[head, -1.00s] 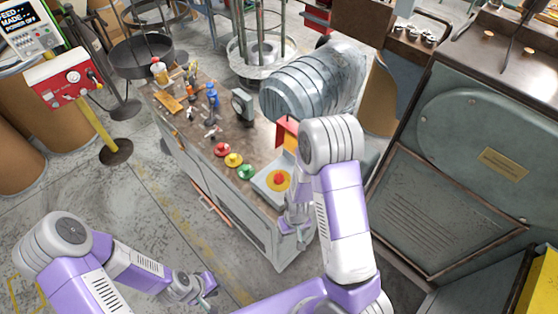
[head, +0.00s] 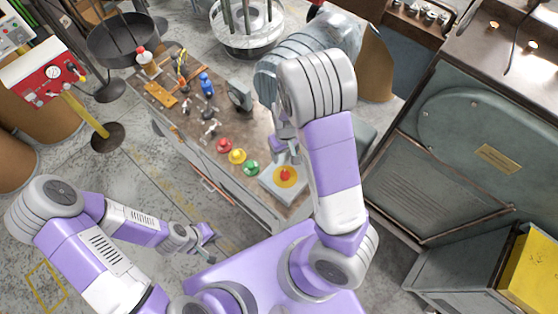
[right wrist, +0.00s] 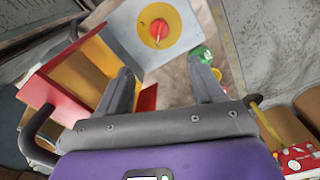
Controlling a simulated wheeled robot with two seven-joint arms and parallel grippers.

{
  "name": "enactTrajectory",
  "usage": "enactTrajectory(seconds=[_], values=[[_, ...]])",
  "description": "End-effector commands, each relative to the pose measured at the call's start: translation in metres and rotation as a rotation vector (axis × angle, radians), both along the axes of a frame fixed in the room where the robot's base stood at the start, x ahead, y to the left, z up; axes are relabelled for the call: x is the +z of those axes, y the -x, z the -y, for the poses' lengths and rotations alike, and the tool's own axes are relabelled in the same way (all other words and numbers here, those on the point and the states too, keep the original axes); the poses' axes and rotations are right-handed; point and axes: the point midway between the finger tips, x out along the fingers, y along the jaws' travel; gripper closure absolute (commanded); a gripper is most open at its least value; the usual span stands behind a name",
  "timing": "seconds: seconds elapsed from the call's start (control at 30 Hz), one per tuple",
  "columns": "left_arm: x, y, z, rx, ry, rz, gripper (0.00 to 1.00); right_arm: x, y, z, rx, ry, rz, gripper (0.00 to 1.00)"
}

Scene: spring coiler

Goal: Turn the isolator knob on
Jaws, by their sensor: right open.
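The isolator knob (head: 285,174) is red on a round yellow plate, on a light grey box (head: 270,191) at the near end of the workbench. It also shows in the right wrist view (right wrist: 158,30), where the red handle lies almost upright in the picture. My right gripper (right wrist: 160,68) is open and empty, its fingers pointing toward the box and apart from the knob. In the head view my right gripper (head: 281,143) is just beyond the box, partly hidden by my arm. My left gripper (head: 204,233) is low, away from the bench; its jaw opening is unclear.
Red (head: 224,145), yellow (head: 237,156) and green (head: 250,168) buttons line the bench edge beside the box. A red and yellow open housing (right wrist: 75,75) is close to my right fingers. A large grey machine (head: 450,150) stands at the right.

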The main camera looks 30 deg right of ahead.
Motion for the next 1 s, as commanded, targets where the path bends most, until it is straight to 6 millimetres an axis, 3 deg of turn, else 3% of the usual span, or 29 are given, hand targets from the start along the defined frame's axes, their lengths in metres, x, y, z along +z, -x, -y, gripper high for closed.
enactTrajectory(seconds=[0.17, 0.6, 0.8, 1.0], values=[[-0.005, 0.001, 0.000, 0.001, 0.000, -0.001, 0.77, -0.025, 0.002, 0.001, -0.002, 0.000, -0.006, 0.33], [-0.016, 0.000, 0.000, 0.000, 0.000, 0.000, 0.77, -0.118, 0.002, 0.001, -0.003, 0.000, -0.006, 0.33], [-0.017, 0.000, 0.000, 0.000, 0.000, 0.000, 0.77, -0.144, 0.001, 0.000, -0.002, 0.000, -0.003, 0.33], [-0.017, 0.000, 0.000, 0.000, 0.000, 0.000, 0.77, -0.152, 0.001, 0.000, -0.001, 0.000, 0.000, 0.33]])
